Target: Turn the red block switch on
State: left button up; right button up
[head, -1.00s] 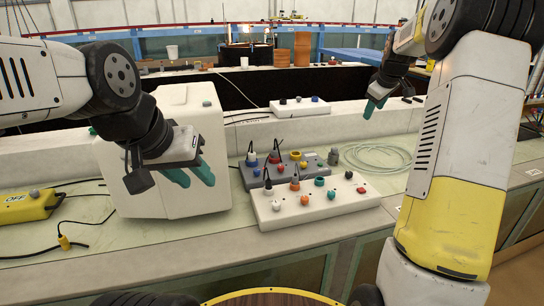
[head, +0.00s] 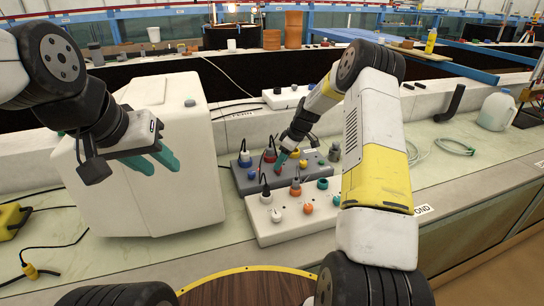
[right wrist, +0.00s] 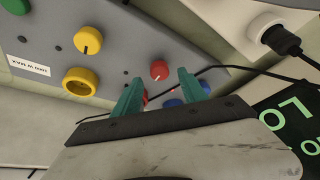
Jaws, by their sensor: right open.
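My right gripper (head: 282,158) is open over a grey control block (head: 247,187) on the bench. In the right wrist view its green fingers (right wrist: 159,78) are apart. A red knob (right wrist: 159,70) on the grey block (right wrist: 118,62) sits just beyond and between their tips. I cannot tell whether the fingers touch it. Part of a second red piece (right wrist: 145,98) shows behind a finger. The word on the red knob's setting is not readable. My left gripper (head: 153,160) hangs in front of a white case, its two green fingers slightly apart, empty.
A white control block (head: 300,229) with knobs and plugs stands in front. The wrist view shows a yellow knob (right wrist: 88,41), a yellow ring (right wrist: 80,82) and blue knobs. The white case (head: 150,205) stands left. A white jug (head: 496,111) and coiled hose (head: 455,146) are right.

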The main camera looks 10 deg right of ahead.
jog(key=shift+x, duration=1.3)
grip_shut()
